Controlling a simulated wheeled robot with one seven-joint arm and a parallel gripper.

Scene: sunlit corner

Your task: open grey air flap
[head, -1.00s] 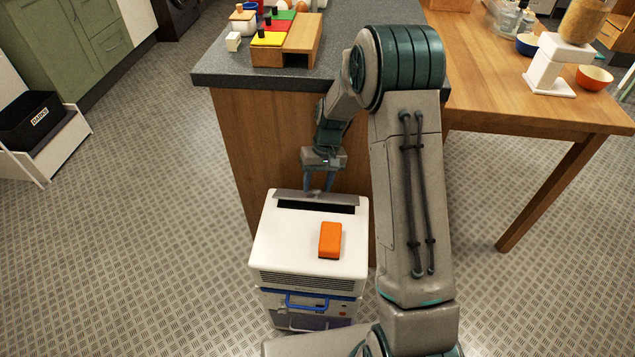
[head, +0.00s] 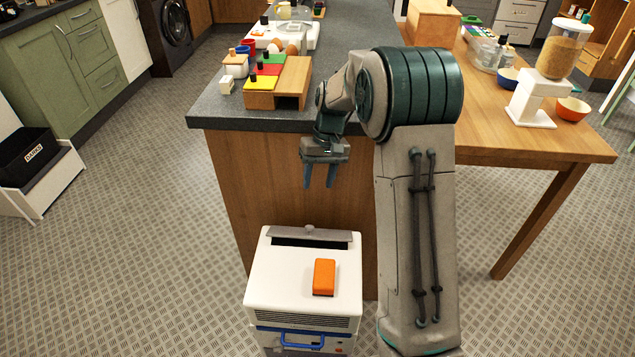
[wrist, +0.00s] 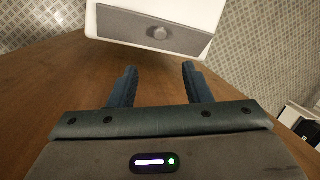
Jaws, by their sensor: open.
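The grey air flap (head: 328,236) is a long strip with a round knob, along the back edge of the white appliance's top (head: 275,275). It stands raised, with a dark slot (head: 310,243) showing in front of it. In the wrist view the flap (wrist: 120,24) shows its grey face and knob beyond my fingertips. My gripper (head: 319,182) points down, above and behind the flap, clear of it. Its two fingers (wrist: 159,72) are apart with nothing between them.
An orange block (head: 324,277) lies on the appliance top, in front of the slot. The wooden counter side (head: 240,190) stands right behind the appliance and gripper. A wooden table (head: 560,145) is at right. The patterned floor (head: 150,230) at left is clear.

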